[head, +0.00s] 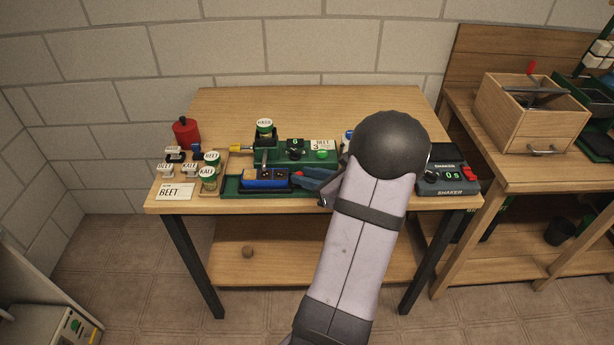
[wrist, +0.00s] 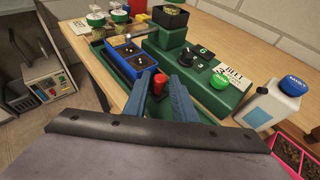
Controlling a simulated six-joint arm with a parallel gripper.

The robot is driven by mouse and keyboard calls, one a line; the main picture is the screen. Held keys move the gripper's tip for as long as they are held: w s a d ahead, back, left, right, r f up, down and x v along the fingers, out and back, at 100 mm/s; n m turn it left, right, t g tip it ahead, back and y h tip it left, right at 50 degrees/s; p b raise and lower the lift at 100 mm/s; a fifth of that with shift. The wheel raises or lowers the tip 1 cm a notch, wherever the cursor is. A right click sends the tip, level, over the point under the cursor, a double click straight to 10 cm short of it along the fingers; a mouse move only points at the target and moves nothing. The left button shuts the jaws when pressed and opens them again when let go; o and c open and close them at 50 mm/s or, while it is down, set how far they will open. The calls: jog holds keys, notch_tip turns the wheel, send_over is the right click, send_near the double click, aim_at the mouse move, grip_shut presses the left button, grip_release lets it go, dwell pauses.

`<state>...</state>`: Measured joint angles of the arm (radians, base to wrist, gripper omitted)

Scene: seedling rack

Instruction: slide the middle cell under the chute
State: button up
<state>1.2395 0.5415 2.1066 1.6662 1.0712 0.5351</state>
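A blue cell tray (head: 265,178) with dark square cells sits on a low green track (head: 232,188) at the table's front. It also shows in the wrist view (wrist: 130,58). A red knob (wrist: 158,84) stands at the tray's near end. My gripper (head: 306,179) is at the tray's right end. In the wrist view its two blue fingers (wrist: 159,76) stand on either side of the knob. I cannot tell whether they touch it.
Behind the track is a green box (head: 292,153) with a dial and green button. A shaker unit (head: 442,180) stands at the right. A white bottle with blue cap (wrist: 280,102) is close to my gripper's right. Jars (head: 208,180) and labels crowd the left.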

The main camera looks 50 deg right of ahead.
jog(key=shift+b+v, duration=0.4)
jog(key=shift+v, duration=3.3)
jog(key=shift+w, duration=0.1)
